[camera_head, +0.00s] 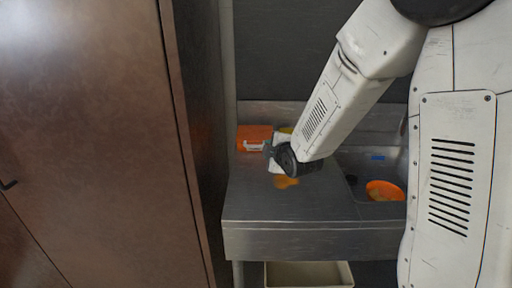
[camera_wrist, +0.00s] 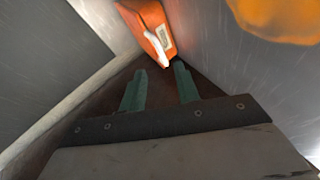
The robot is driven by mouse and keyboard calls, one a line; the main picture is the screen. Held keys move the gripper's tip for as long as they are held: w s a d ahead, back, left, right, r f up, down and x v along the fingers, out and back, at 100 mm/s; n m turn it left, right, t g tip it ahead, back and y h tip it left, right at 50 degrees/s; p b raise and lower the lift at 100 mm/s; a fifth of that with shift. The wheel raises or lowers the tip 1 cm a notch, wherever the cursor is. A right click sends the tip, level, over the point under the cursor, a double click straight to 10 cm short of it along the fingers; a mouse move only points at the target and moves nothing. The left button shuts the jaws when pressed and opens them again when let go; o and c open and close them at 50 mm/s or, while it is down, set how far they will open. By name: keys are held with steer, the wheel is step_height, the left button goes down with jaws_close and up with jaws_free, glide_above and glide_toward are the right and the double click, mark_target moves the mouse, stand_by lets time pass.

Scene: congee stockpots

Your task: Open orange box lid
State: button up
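The orange box (camera_head: 253,136) sits at the back left corner of the steel counter, with a white handle or latch on its front. In the wrist view the orange box (camera_wrist: 148,16) is at the top centre, with the white handle (camera_wrist: 157,48) and a pale label on the side facing me. My gripper (camera_wrist: 160,70) is open, its two greenish fingers apart. The handle's lower end lies just beyond the gap between the fingertips; I cannot tell if they touch. In the head view my gripper (camera_head: 268,149) is just right of the box, partly hidden by my wrist.
The steel counter (camera_head: 290,212) is mostly clear in front. An orange patch (camera_head: 286,182) lies on it below my wrist. An orange bowl (camera_head: 384,190) sits in the sink area at right. A tall brown cabinet (camera_head: 100,120) stands left. A beige bin (camera_head: 308,275) is below.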

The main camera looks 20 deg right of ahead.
mark_target(255, 146)
steer(key=w+f+n+t, duration=0.2)
steer(key=w+f, duration=0.1)
steer(key=shift+a+n+y, duration=0.4)
steer(key=x, duration=0.7)
steer(key=shift+w+r, duration=0.2)
steer(key=shift+w, duration=0.1)
jaws_close()
